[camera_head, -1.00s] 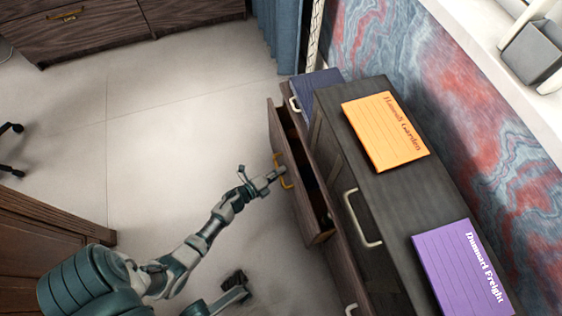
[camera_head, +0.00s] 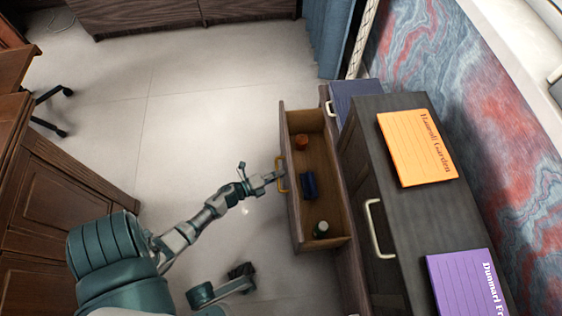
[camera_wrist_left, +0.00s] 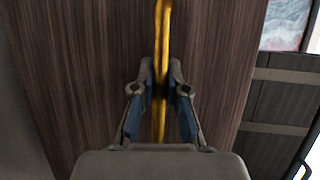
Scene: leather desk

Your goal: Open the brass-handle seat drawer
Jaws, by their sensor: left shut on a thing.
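The brass-handle drawer (camera_head: 288,215) is pulled well out of the low seat unit, and its inside shows from above. Its brass handle (camera_head: 281,174) is on the front panel, and it fills the middle of the left wrist view (camera_wrist_left: 161,50). My left gripper (camera_head: 277,178) is shut on this handle, with one fingertip on each side of it in the left wrist view (camera_wrist_left: 161,77).
A dark cabinet with a pale handle (camera_head: 378,228) stands right of the drawer. An orange folder (camera_head: 417,148) and a purple folder (camera_head: 467,284) lie on it. A wooden desk (camera_head: 65,190) is at left. The floor (camera_head: 200,120) left of the drawer is clear.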

